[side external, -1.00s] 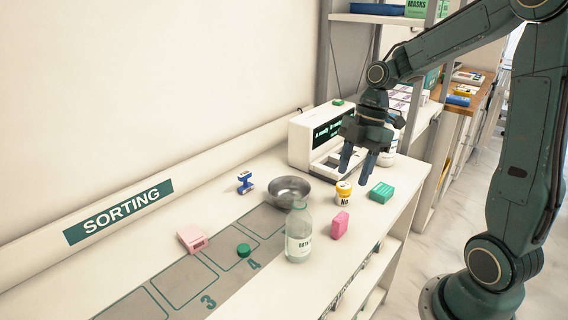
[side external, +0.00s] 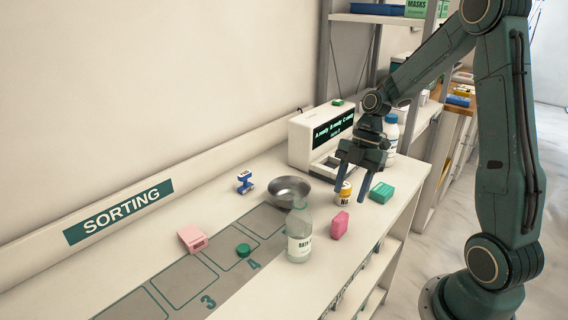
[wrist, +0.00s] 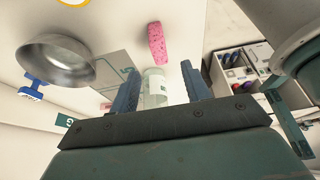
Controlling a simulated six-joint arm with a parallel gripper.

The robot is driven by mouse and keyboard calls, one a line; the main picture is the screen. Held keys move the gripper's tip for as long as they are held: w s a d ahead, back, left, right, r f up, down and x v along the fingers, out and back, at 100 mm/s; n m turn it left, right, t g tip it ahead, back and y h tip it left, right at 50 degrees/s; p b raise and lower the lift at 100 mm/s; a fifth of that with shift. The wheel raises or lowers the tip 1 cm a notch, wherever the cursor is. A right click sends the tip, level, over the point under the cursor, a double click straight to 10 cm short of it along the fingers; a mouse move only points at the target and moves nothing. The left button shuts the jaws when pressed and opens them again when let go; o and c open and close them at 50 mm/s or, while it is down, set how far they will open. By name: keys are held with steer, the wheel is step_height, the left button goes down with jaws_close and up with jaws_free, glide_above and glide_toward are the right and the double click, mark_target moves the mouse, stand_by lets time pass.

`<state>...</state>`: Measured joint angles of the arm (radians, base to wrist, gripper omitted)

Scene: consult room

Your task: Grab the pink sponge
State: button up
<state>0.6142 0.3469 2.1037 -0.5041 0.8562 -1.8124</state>
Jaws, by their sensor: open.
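The pink sponge (side external: 340,225) lies on the white counter, right of the clear bottle. It also shows in the wrist view (wrist: 156,43), beyond the fingertips and roughly between them in the picture. My gripper (side external: 363,188) is open and empty. It hangs above the counter, behind and a little right of the sponge, over the yellow-lidded jar (side external: 342,193). In the wrist view the two fingers (wrist: 160,75) are spread apart, with the bottle seen between them. Nothing hides the sponge in either view.
The bottle (side external: 299,240) stands close left of the sponge. A green box (side external: 382,192) lies behind right. A metal bowl (side external: 289,188), a blue stamp-like item (side external: 245,181), a pale pink box (side external: 192,238) and a green cap (side external: 243,250) are further left. The counter's front edge is near the sponge.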

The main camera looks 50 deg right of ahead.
mark_target(342, 215)
steer(key=shift+x, duration=2.65)
steer(key=shift+x, duration=2.6)
steer(key=shift+d, duration=0.1)
jaws_close()
